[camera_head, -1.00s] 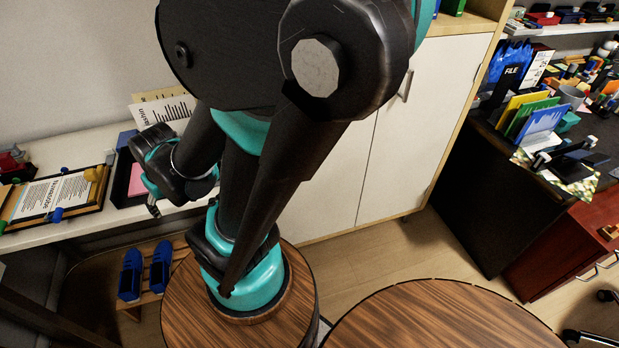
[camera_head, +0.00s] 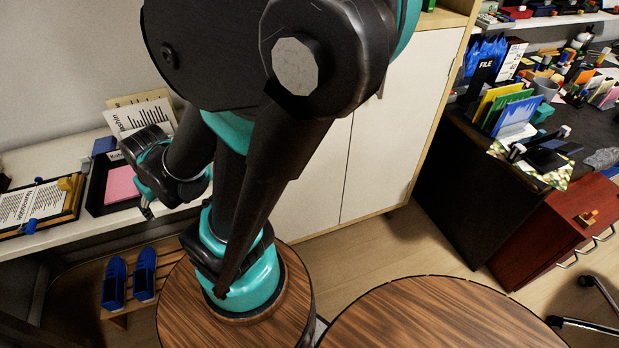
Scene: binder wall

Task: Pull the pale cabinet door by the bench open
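The pale cabinet has two off-white doors in a light wood frame, behind my arm. The right door (camera_head: 395,120) shows most of its face and looks shut. The left door (camera_head: 318,190) is largely hidden by my arm, with only its lower part showing, and also looks shut. A bit of a metal handle (camera_head: 381,90) shows at the edge of my arm; the rest is hidden. My gripper (camera_head: 147,209) hangs at the left, in front of the white bench top and well apart from the doors. Its fingers are small and seen edge-on, with nothing visible in them.
The white bench (camera_head: 60,150) along the left wall holds papers, a dark tray and a clipboard. Blue shoes (camera_head: 130,280) stand on a low wooden rack below. A black desk (camera_head: 460,185) and a red drawer unit (camera_head: 550,235) stand at right. Wooden floor (camera_head: 385,245) is clear before the cabinet.

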